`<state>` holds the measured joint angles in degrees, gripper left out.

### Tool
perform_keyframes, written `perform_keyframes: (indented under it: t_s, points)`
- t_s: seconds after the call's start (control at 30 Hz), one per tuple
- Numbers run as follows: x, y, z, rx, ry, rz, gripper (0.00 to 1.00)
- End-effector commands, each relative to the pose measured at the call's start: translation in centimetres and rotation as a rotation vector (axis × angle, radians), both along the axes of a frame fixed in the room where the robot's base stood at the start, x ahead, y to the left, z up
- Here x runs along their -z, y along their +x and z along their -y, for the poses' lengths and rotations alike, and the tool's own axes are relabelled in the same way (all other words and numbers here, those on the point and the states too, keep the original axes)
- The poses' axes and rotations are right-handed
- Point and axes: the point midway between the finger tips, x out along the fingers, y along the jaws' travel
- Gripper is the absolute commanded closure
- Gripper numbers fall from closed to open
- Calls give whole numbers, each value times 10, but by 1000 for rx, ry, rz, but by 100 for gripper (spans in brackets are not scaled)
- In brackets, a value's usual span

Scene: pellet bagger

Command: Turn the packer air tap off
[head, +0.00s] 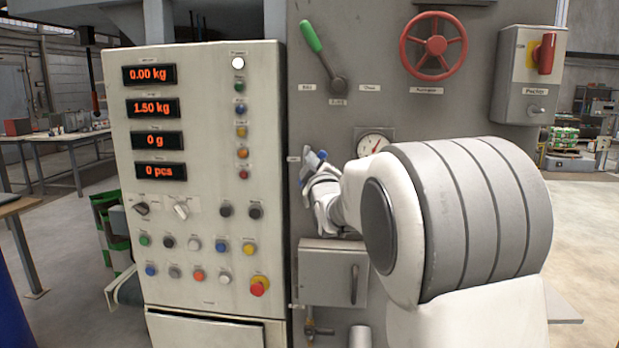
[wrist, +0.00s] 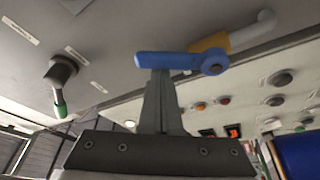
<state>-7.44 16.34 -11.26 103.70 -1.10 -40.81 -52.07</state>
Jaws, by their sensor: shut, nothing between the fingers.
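The air tap has a blue lever handle (wrist: 178,61) on a yellow body (wrist: 210,42) with a pale elbow pipe (wrist: 262,26). In the wrist view the lever runs left from its round pivot. My gripper (wrist: 160,78) is shut and empty. Its fingertips are at the lever's left part, overlapping it in the picture; I cannot tell whether they touch. In the head view the blue lever (head: 320,155) shows just above my gripper (head: 314,172), in front of the grey panel. My arm hides much of the area to the right.
A green-handled lever (head: 312,38), a red handwheel (head: 434,46) and a switch box (head: 530,75) are on the grey panel (head: 385,20). A gauge (head: 372,143) and a small door (head: 330,275) are near my arm. The control cabinet (head: 200,270) stands to the left.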

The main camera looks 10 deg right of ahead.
Motion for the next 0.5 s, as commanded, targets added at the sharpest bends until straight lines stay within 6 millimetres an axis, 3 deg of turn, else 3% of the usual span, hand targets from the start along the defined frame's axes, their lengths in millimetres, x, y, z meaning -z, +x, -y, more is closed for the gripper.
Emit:
perform_keyframes:
  t_s: [0.03, 0.5]
  points:
    - [11, -1, 3, 2, 35, 13, 100]
    - [24, -7, 23, 0, 428, 141, 100]
